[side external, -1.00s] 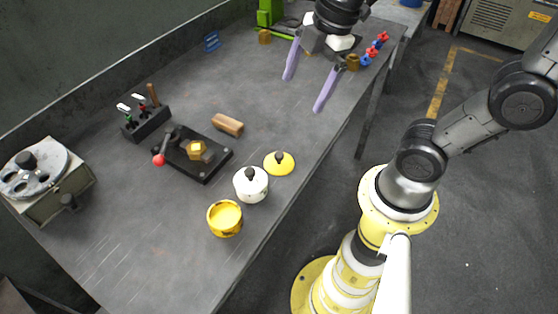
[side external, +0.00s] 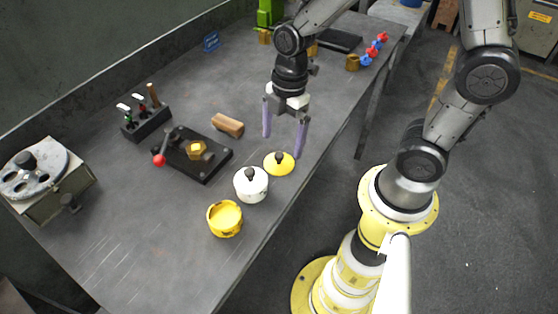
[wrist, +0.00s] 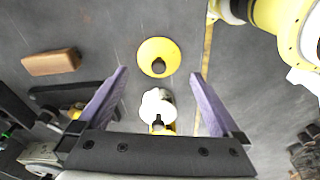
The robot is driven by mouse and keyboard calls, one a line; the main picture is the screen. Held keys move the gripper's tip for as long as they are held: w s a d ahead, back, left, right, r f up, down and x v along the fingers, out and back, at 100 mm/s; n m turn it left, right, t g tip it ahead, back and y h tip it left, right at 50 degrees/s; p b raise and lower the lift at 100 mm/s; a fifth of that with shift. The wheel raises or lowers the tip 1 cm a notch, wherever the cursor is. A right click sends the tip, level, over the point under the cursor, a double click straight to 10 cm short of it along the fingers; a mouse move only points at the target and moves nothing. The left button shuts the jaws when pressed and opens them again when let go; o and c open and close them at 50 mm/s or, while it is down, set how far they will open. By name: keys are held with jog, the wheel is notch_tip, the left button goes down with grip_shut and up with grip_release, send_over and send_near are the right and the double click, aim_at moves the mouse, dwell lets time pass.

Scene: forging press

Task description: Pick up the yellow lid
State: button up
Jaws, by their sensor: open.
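The yellow lid (side external: 279,164) lies on the grey table near its right edge, with a black knob on top. It also shows in the wrist view (wrist: 150,52), ahead of and between my fingertips. My gripper (side external: 284,145) is open and empty, its purple fingers pointing down above the table just behind the lid in the side view. A white lidded pot (side external: 251,187) with a black knob stands close beside the yellow lid. A yellow pot (side external: 224,219) without a lid stands nearer the camera.
A wooden block (side external: 228,124) lies left of my gripper. A black base with a red-knobbed lever (side external: 195,155) is further left, with a tool rack (side external: 146,119) behind. Red and blue pieces (side external: 374,50) are at the far right edge. The table between them is mostly bare.

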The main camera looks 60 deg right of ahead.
aim_at(279, 154)
jog(key=shift+w+a+f, duration=0.1)
jog(key=shift+a+f, duration=0.05)
jog(key=shift+f, duration=0.7)
jog(key=shift+w+a+f, duration=0.1)
jog(key=shift+a+f, duration=0.05)
jog(key=shift+f, duration=0.75)
jog(key=shift+a+f, duration=0.15)
jog(key=shift+f, duration=0.7)
jog(key=c, duration=1.2)
jog(key=shift+o, duration=0.2)
jog(key=shift+r, duration=0.15)
